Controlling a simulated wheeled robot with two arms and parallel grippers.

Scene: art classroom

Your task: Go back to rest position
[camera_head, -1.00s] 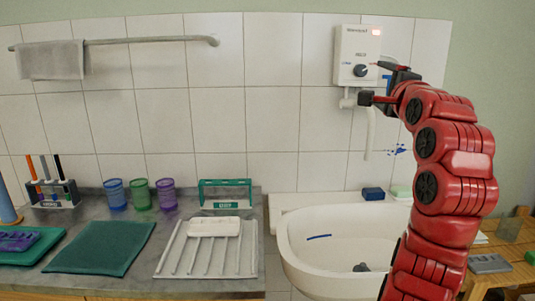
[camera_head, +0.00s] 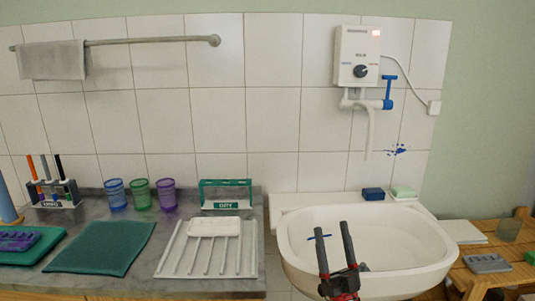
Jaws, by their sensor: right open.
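My right gripper (camera_head: 332,229) is low in front of the sink, its two dark fingers pointing up. The fingers are open with nothing between them. Behind it is the white sink (camera_head: 412,258), with a small blue streak in the basin. The white water heater (camera_head: 356,48) is on the tiled wall, with a dark knob and a lit red display. A blue-handled valve (camera_head: 389,92) and a spout are below it. The gripper is well apart from them. My left gripper is not in view.
On the left counter (camera_head: 178,212) are cups, a pen holder, a green rack (camera_head: 226,194), a teal mat (camera_head: 101,248) and a ribbed drainer (camera_head: 170,262). A wooden table (camera_head: 470,276) stands at the right. The wall space above the sink is clear of my arm.

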